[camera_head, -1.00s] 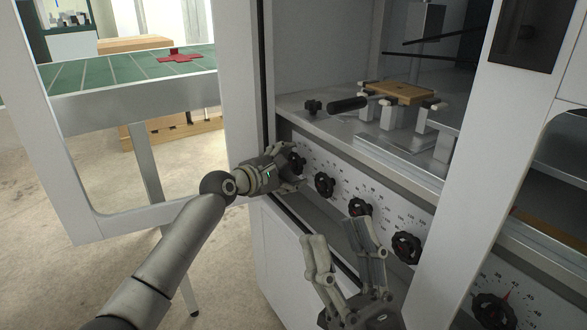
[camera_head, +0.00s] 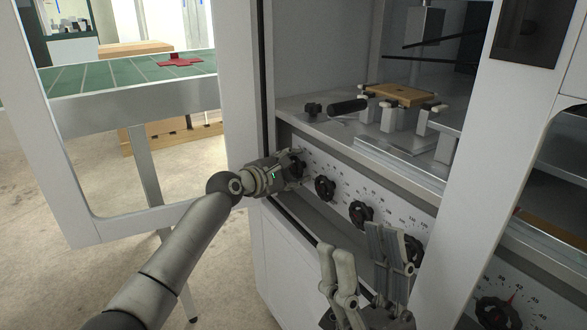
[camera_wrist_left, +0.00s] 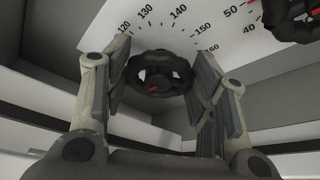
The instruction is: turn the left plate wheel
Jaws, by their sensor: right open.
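The left plate wheel (camera_head: 298,166) is the leftmost black handwheel on the white scaled panel, largely hidden by my left gripper in the head view. In the left wrist view the wheel (camera_wrist_left: 160,73) shows with a red mark, its rim between the two fingertips. My left gripper (camera_head: 289,168) has one finger on each side of the rim. Any gap between pads and rim is too small to tell, so I cannot tell whether it grips. My right gripper (camera_head: 361,250) is open and empty in front of the panel's right part.
More handwheels sit to the right: one (camera_head: 325,188), another (camera_head: 361,213), and one (camera_head: 412,248) partly behind my right gripper. A lower wheel (camera_head: 495,312) is at bottom right. The open door frame (camera_head: 240,110) stands left. A brown block (camera_head: 401,95) rests above the panel.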

